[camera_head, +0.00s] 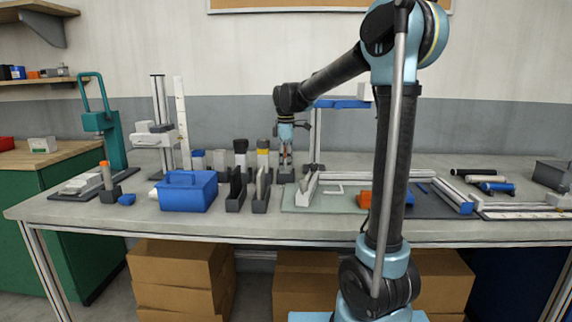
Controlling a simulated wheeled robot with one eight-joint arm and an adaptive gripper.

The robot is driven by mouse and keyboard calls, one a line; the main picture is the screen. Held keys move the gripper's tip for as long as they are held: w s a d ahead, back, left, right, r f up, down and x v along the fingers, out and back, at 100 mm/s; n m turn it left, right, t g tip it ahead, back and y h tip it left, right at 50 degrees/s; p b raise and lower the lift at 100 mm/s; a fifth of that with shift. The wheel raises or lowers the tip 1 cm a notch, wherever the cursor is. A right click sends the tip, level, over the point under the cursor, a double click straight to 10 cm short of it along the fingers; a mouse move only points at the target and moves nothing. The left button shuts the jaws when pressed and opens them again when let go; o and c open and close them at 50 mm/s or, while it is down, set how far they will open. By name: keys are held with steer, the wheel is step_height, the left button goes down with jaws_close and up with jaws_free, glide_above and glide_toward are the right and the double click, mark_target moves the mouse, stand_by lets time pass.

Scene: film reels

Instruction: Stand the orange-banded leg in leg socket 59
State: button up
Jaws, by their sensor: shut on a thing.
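My gripper (286,150) is at the back middle of the bench, pointing down. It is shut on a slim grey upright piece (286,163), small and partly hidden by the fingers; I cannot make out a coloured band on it. A dark block (286,176) is directly below the piece; I cannot tell whether they touch. A grey post with an orange top (104,164) stands upright at the left of the bench, by a small dark block (110,194), far from my gripper. Socket numbers are too small to read.
Left of my gripper stand a yellow-banded post (263,152), a black-topped post (240,160) and dark upright holders (236,190). A blue box (186,192) is at front left. A teal press (100,122) stands at far left. My arm hides part of the green mat (325,205).

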steer(key=o, duration=1.2)
step_height(320, 180, up, 12)
steer(key=shift+r, duration=0.1)
